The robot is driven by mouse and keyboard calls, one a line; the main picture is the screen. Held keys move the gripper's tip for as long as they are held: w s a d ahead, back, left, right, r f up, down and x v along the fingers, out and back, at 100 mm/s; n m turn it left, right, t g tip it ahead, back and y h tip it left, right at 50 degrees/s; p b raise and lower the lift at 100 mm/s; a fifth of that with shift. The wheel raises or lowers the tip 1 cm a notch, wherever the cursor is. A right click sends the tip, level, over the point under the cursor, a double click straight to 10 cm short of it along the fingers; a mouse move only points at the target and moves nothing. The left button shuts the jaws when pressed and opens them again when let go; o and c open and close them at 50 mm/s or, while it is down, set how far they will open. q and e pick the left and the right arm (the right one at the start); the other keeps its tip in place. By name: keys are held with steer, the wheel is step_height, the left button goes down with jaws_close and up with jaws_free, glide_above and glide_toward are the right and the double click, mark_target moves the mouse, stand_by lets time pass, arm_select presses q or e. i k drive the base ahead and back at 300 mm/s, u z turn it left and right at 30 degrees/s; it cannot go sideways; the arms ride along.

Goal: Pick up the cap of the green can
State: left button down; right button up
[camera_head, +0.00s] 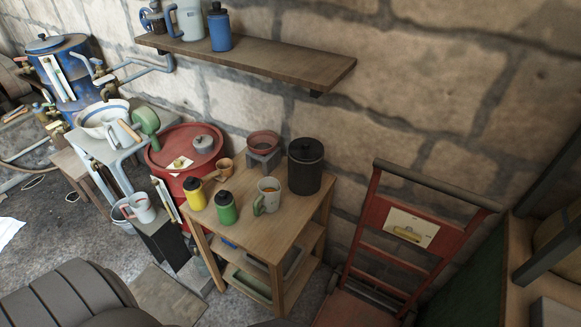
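The green can (228,214) stands upright near the front left corner of the small wooden table (267,240). Its black cap (224,198) sits on top of the can. A yellow can (196,200) with a black cap of its own stands just to the left and slightly behind. Neither of my grippers shows in the head view, so I cannot see whether they are open or shut.
A mug (268,197) stands close to the right of the green can. A tall black canister (305,167), a small orange cup (224,170) and a red bowl (264,143) are behind. A red hand truck (393,235) stands right of the table.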

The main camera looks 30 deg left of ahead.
mark_target(223, 197)
steer(key=u, duration=1.6)
